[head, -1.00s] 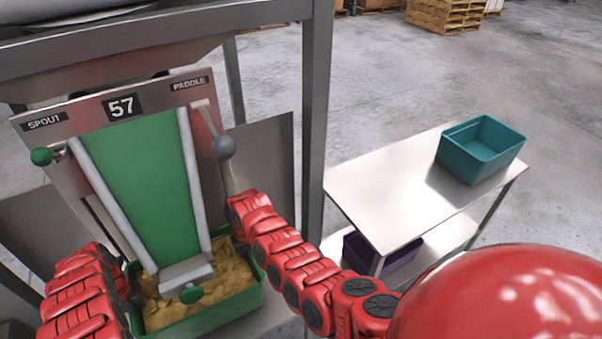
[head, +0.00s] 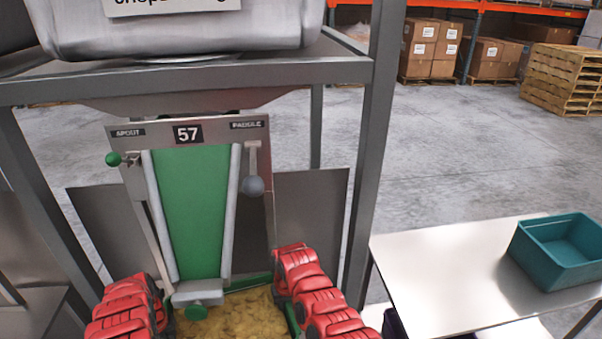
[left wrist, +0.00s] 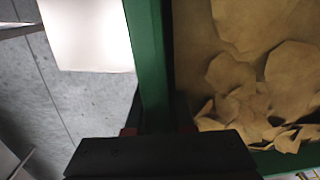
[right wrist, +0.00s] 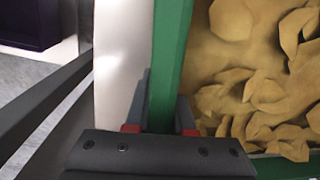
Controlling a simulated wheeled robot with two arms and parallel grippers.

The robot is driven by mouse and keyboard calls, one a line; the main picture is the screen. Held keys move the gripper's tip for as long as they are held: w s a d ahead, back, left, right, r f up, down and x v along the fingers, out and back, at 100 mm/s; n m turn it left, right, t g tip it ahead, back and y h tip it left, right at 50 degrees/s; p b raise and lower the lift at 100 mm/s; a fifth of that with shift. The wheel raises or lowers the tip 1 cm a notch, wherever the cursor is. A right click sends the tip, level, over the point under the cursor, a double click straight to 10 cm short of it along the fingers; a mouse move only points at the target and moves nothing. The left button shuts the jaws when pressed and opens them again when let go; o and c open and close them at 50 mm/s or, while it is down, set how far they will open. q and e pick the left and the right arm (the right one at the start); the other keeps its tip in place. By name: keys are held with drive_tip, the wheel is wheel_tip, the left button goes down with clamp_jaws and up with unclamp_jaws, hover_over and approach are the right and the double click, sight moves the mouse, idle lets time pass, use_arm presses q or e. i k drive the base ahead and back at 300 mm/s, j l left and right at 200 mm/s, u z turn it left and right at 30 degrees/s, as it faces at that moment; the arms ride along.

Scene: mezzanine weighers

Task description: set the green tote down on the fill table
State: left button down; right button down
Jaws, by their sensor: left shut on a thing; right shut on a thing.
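The green tote (head: 256,283) is under the spout of weigher 57 at the bottom of the head view, mostly cut off, and holds yellowish chips (head: 245,310). My right gripper (right wrist: 160,118) is shut on one wall of the tote; that green wall (right wrist: 168,65) runs between its fingers. My left gripper (left wrist: 158,130) is shut on the opposite wall (left wrist: 148,60). A pale surface (right wrist: 122,60) lies below and outside the tote in the right wrist view, perhaps the fill table. I cannot tell whether the tote touches it.
Farther right, a steel table (head: 430,275) carries a teal tote (head: 555,270). Open floor lies behind.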

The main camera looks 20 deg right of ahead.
sight(453, 284)
drive_tip(key=k+l, duration=0.2)
drive_tip(key=l, duration=0.2)
drive_tip(key=k+l, duration=0.2)
drive_tip(key=l, duration=0.2)
drive_tip(key=k+l, duration=0.2)
drive_tip(key=l, duration=0.2)
drive_tip(key=k+l+z, duration=0.1)
drive_tip(key=l, duration=0.25)
drive_tip(key=k+l+z, duration=0.1)
drive_tip(key=l, duration=0.25)
drive_tip(key=k+l+z, duration=0.1)
drive_tip(key=l, duration=0.25)
drive_tip(key=k+l+z, duration=0.1)
drive_tip(key=l, duration=0.3)
drive_tip(key=i+l, duration=0.1)
drive_tip(key=l, duration=0.3)
drive_tip(key=i, duration=0.85)
drive_tip(key=j+u, duration=0.05)
